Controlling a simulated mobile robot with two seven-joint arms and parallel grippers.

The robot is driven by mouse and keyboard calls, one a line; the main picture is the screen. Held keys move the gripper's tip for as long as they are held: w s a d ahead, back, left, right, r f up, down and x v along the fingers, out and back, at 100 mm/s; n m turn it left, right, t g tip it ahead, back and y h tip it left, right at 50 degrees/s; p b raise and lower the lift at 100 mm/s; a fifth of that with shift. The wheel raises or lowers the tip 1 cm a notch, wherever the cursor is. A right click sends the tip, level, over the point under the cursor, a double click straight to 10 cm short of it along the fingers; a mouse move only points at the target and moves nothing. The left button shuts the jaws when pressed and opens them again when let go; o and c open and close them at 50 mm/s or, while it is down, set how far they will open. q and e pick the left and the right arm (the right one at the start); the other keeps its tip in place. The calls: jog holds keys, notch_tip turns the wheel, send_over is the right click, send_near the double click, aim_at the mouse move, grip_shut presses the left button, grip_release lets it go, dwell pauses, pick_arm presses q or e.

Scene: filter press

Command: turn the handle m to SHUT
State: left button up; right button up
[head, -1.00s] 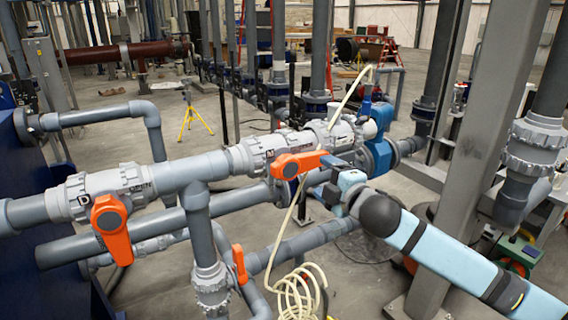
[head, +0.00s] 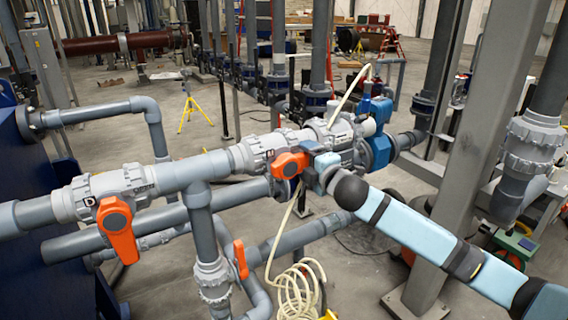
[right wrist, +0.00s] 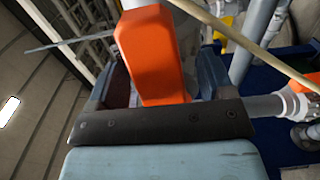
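Handle m is the orange lever (head: 290,163) on the grey valve marked M (head: 263,150) in the head view. It lies sideways along the pipe, its free end towards the right. My right gripper (head: 322,165) is at that free end, its arm coming in from the right. In the right wrist view, handle m (right wrist: 155,50) reaches down between the two fingers of my right gripper (right wrist: 160,85). A narrow gap shows beside the right finger, so the gripper looks open around the handle. The handle's tip is close to the palm. My left gripper is not in view.
Another orange handle (head: 117,230) hangs from the valve marked D at the left. A smaller orange handle (head: 240,260) is on the lower vertical pipe. A cream hose (head: 298,290) hangs close by the right gripper. A grey steel column (head: 470,150) stands behind my right arm.

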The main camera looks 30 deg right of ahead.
jog(key=c, duration=1)
jog(key=f+m, duration=0.1)
jog(key=m+b, duration=0.1)
jog(key=shift+a+f+m, duration=0.15)
jog(key=shift+f+m, duration=0.15)
jog(key=shift+f, duration=0.05)
jog(key=f+m, duration=0.1)
jog(key=m, duration=0.1)
jog(key=a+f+m, duration=0.1)
jog(key=m, duration=0.2)
jog(key=shift+s+f, duration=0.1)
jog(key=shift+f, duration=0.05)
jog(key=a+m+p, duration=0.1)
jog(key=m, duration=0.2)
jog(key=a+f+m+p, duration=0.1)
jog(key=a+m, duration=0.1)
jog(key=m, duration=0.2)
jog(key=a+f+m+p, duration=0.1)
jog(key=a+m, duration=0.1)
jog(key=m, duration=0.2)
jog(key=shift+s+a+f, duration=0.15)
jog(key=shift+s+f, duration=0.05)
jog(key=o, duration=1)
jog(key=shift+r, duration=0.1)
jog(key=shift+a+r, duration=0.1)
jog(key=shift+a, duration=0.05)
